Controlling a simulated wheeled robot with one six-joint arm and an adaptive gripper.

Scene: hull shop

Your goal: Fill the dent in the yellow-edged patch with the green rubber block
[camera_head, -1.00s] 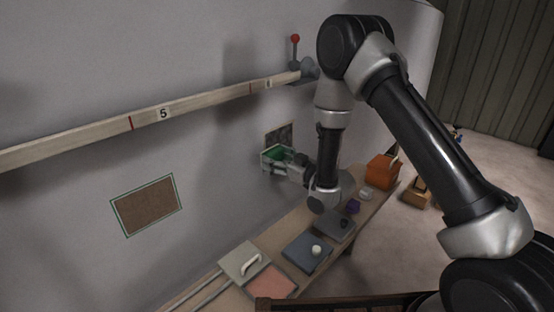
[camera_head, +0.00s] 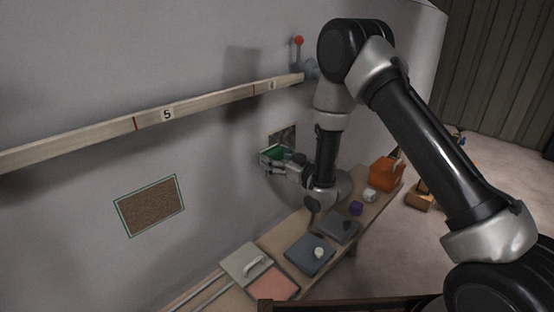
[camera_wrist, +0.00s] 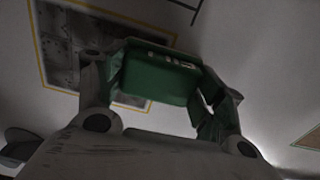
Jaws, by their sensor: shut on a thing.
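The green rubber block (camera_wrist: 160,75) is between the two fingertips of my gripper (camera_wrist: 158,88) in the wrist view. My gripper is shut on it. In the head view the green block (camera_head: 272,153) is small and partly covered by my gripper (camera_head: 276,158), which is held up near the pale hull wall. The yellow-edged patch (camera_wrist: 62,48) is dark grey with small marks and lies at the upper left in the wrist view, behind the block. In the head view this patch (camera_head: 284,135) is just above my gripper, its lower part hidden. The block appears apart from the wall; the dent is not clear.
A numbered wooden rail (camera_head: 205,106) runs along the wall above. A green-edged brown patch (camera_head: 150,206) is at the left.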

